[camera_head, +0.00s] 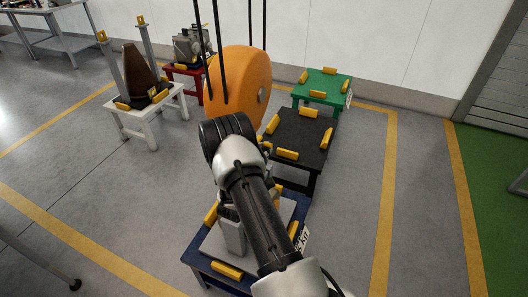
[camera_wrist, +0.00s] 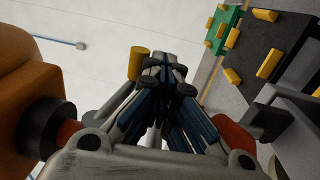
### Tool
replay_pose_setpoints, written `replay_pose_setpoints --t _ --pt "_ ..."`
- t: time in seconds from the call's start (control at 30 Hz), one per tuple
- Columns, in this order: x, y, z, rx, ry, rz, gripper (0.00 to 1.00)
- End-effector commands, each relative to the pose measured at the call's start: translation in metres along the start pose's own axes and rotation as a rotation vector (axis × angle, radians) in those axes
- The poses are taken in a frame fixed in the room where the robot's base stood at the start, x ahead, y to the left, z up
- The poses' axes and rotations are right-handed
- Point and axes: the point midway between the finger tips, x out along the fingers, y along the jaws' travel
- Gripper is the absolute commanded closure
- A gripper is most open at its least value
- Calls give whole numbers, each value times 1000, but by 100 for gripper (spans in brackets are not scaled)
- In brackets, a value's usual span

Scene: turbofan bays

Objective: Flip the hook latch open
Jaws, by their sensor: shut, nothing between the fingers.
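I cannot make out the hook latch in either view. My gripper (camera_wrist: 165,65) shows in the middle of the wrist view, its blue and grey fingers drawn together with nothing between them. A short yellow cylinder (camera_wrist: 138,62) shows just left of the fingertips; I cannot tell whether they touch. In the head view my arm covers the gripper and part of the large orange rounded body (camera_head: 240,75), which hangs on black straps. An orange surface (camera_wrist: 25,75) fills the left edge of the wrist view.
A blue stand (camera_head: 215,272) with yellow blocks is below my arm. A black table (camera_head: 305,130) and a green table (camera_head: 325,82) stand behind it. A white stand (camera_head: 135,122) holds a brown cone (camera_head: 137,72). A red stand (camera_head: 182,72) is at the back.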

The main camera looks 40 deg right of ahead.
Motion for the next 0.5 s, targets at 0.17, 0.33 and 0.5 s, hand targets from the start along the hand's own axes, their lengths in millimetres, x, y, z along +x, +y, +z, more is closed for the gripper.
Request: replay_pose_setpoints --t 0.17,0.33,0.5 --pt "-4 0 -1 0 2 0 100" --pt "-28 0 -2 -2 5 -2 100" --pt "-65 0 -2 -3 5 -1 100"
